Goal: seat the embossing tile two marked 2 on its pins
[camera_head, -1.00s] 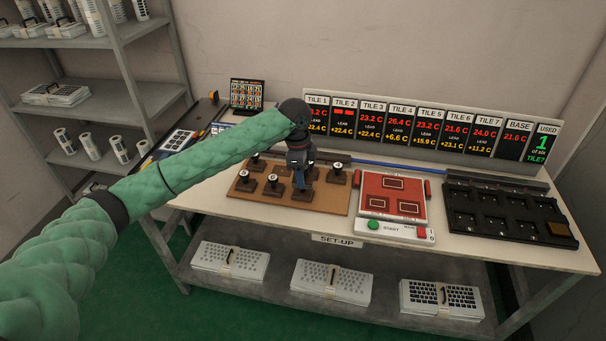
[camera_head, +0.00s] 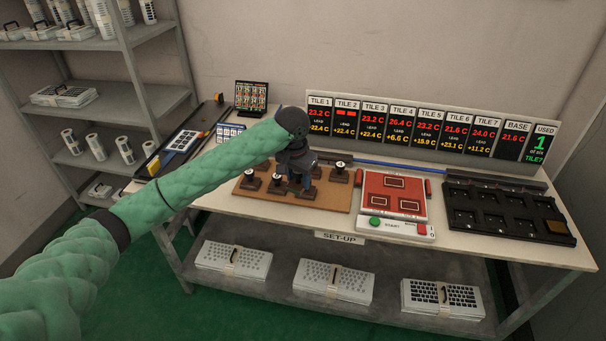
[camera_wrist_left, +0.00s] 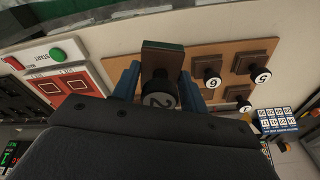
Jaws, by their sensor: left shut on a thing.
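Tile two is a dark brown block (camera_wrist_left: 163,60) with a round black knob marked 2 (camera_wrist_left: 160,101) in the left wrist view. My left gripper (camera_wrist_left: 158,90) is shut on its knob, with a blue finger on either side. In the head view my left gripper (camera_head: 298,180) is over the brown board (camera_head: 330,198), among other knobbed tiles. The arm and jaws partly hide the tile there, and I cannot tell how far it is above the board. The red plate (camera_head: 382,182) with dark square outlines lies right of the board. I cannot make out pins. My right gripper is not in view.
Other tiles, such as the one marked 6 (camera_wrist_left: 211,78) and the one marked 5 (camera_wrist_left: 262,75), stand close by on the board. A START panel (camera_head: 392,225) fronts the red plate. A black slotted rack (camera_head: 480,220) is at right; the readout panel (camera_head: 430,130) stands behind.

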